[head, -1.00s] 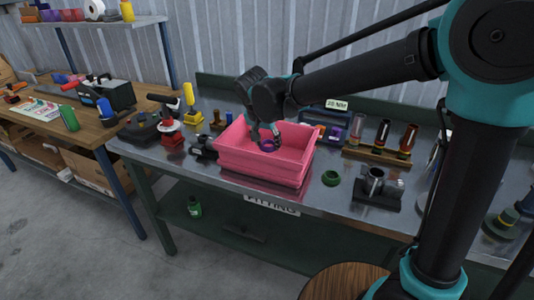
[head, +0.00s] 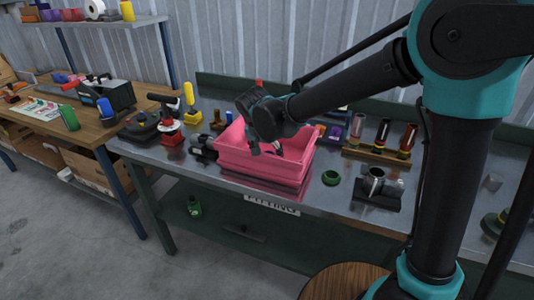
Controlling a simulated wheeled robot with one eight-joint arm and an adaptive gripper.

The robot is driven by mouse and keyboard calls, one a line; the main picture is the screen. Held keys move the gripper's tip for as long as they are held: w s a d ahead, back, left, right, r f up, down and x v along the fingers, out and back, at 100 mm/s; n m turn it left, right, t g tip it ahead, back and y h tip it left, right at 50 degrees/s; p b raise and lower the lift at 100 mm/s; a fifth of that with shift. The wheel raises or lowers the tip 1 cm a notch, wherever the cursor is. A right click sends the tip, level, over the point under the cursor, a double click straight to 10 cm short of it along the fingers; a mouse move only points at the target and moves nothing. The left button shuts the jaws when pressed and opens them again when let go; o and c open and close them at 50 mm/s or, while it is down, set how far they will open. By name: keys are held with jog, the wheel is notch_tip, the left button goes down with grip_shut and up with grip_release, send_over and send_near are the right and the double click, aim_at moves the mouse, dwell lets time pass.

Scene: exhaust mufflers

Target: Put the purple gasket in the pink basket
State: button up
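The pink basket (head: 262,168) stands on the metal workbench. My gripper (head: 267,150) is over the basket, pointing down, with its fingertips spread apart and nothing seen between them. The purple gasket is not in sight now. The basket's front wall hides most of its floor, so I cannot see whether the gasket lies inside.
A green ring (head: 331,177) and a dark clamp fixture (head: 376,189) are right of the basket. A purple item (head: 335,132) sits behind it to the right, beside a wooden rack of cylinders (head: 378,154). Dark fittings (head: 203,150) stand close on the left.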

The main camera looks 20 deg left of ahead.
jog(key=shift+o, duration=0.2)
jog(key=v, duration=1.2)
jog(key=shift+r, duration=0.2)
dwell(1.1)
